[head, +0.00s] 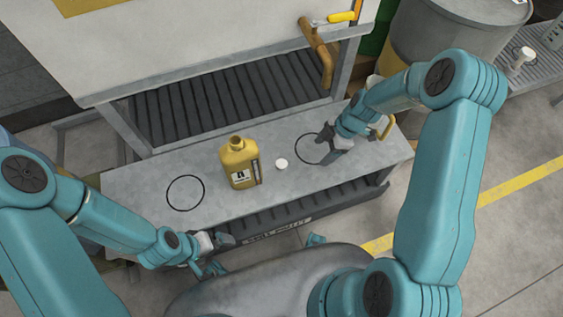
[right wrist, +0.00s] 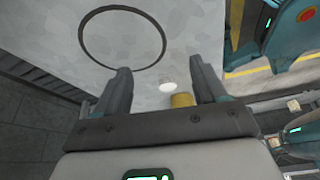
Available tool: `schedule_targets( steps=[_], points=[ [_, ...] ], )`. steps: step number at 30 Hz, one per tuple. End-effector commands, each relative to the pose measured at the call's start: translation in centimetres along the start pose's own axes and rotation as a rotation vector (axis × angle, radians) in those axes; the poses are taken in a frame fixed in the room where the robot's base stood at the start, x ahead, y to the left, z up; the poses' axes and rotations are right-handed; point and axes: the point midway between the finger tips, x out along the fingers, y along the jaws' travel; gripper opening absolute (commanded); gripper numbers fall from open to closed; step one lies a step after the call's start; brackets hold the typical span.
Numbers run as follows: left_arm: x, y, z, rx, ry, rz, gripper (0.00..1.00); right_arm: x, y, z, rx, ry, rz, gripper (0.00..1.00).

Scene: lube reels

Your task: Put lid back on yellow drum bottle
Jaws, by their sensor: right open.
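The yellow bottle (head: 238,165) stands upright on the grey bench, its neck open with no lid on it. A small white round lid (head: 281,164) lies on the bench just right of the bottle. My right gripper (head: 326,150) is open and empty over the right black circle, to the right of the lid. In the right wrist view the lid (right wrist: 168,87) and part of the bottle (right wrist: 181,100) show between and beyond the open fingers. My left gripper (head: 220,254) is low at the bench's front edge, away from the bottle; its finger gap is unclear.
The grey bench top (head: 135,190) has two drawn black circles, left (head: 185,176) and right of the bottle. A slatted rack (head: 220,95) and a white panel (head: 190,30) stand behind. A large grey drum (head: 440,35) is at the back right.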

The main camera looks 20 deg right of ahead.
Motion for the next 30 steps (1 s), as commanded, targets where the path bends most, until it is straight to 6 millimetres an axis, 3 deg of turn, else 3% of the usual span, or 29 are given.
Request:
schedule_targets(
  steps=[6, 12, 26, 29, 30],
  points=[
    [0.1, -0.1, 0.0, 0.0, 0.0, 0.0, 1.0, 1.9, 0.2, -4.6, -0.006, 0.001, -0.002, 0.71],
    [0.2, -0.1, 0.0, 0.0, 0.0, 0.0, 1.0, 3.1, 0.3, -7.5, -0.005, 0.0, -0.001, 0.71],
    [0.2, -0.1, 0.0, 0.0, 0.0, 0.0, 1.0, 3.5, 0.4, -8.4, -0.003, 0.0, -0.001, 0.71],
    [0.3, -0.1, 0.0, 0.0, 0.0, 0.0, 1.0, 4.0, 0.3, -9.5, -0.004, 0.0, -0.003, 0.71],
    [0.6, -0.2, 0.0, 0.0, 0.0, 0.0, 1.0, 5.0, 0.2, -9.2, -0.002, 0.0, -0.005, 0.71]
  ],
)
